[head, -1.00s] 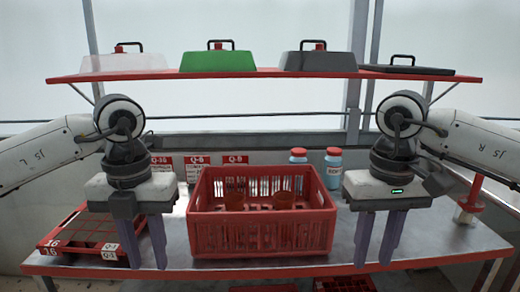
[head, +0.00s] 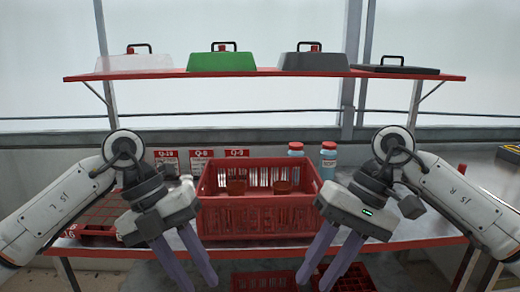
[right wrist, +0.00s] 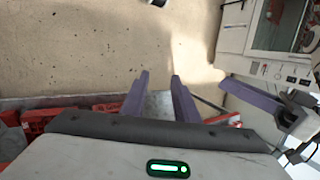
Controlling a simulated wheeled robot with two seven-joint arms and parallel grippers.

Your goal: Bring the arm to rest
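My right gripper (head: 328,275) is in front of the bench at the right of the red crate, its purple fingers apart and pointing down and to the left. In the right wrist view its fingers (right wrist: 160,85) are spread with nothing between them. My left gripper (head: 203,278) mirrors it at the left of the crate, its fingers apart and angled down to the right. Nothing shows between them. Both arms are bent and clear of the crate.
The red crate (head: 258,218) on the bench holds reddish pots (head: 236,187). A red tray (head: 98,228) lies at the left, two blue bottles (head: 328,160) stand behind. A red shelf (head: 270,73) carries lids above. More red crates (head: 265,281) sit below the bench edge.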

